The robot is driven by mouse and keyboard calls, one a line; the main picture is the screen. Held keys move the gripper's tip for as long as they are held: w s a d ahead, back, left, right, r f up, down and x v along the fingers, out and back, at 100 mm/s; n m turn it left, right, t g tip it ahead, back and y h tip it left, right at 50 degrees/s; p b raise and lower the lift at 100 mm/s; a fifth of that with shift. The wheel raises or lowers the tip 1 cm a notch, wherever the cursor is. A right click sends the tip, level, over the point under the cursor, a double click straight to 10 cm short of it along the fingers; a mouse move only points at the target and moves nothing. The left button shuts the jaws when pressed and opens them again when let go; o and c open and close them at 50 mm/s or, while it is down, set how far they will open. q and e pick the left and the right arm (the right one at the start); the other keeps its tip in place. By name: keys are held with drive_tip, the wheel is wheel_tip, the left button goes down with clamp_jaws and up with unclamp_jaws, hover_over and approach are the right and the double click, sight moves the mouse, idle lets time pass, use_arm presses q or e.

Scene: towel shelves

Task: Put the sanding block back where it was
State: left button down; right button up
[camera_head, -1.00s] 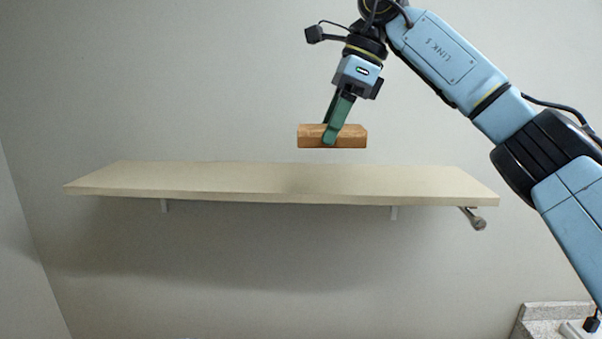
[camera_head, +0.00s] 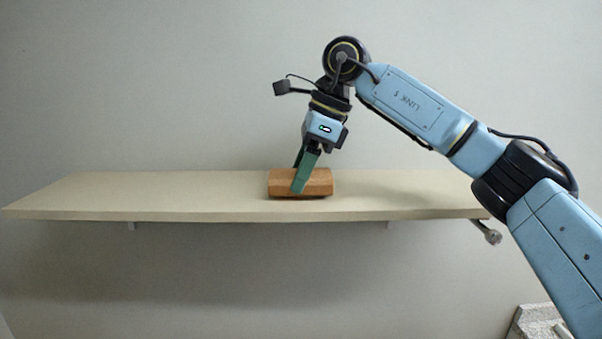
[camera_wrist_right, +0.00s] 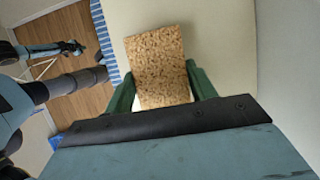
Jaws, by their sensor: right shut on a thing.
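The sanding block (camera_head: 318,182) is a brown, cork-like block. It is at the shelf (camera_head: 130,195), right of the shelf's middle in the head view. My right gripper (camera_head: 299,186) is shut on the block, with one green finger across its near face. In the right wrist view the block (camera_wrist_right: 158,65) sits between the two green fingers (camera_wrist_right: 160,92), over the pale shelf surface (camera_wrist_right: 215,35). A thin dark shadow lies under the block, and I cannot tell whether it touches the shelf.
The shelf is bare on both sides of the block. A wall stands behind it. A small grey knob-ended fitting (camera_head: 491,236) hangs below the shelf's right end. A speckled grey-white surface (camera_head: 530,322) shows at the bottom right.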

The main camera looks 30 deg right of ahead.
drive_tip(key=shift+f, duration=0.7)
drive_tip(key=o, duration=1)
use_arm(q)
drive_tip(key=shift+s, duration=0.1)
use_arm(e)
drive_tip(key=shift+r, duration=0.25)
use_arm(q)
drive_tip(key=shift+w+f, duration=0.1)
drive_tip(key=shift+w, duration=0.1)
use_arm(e)
drive_tip(key=v, duration=1.2)
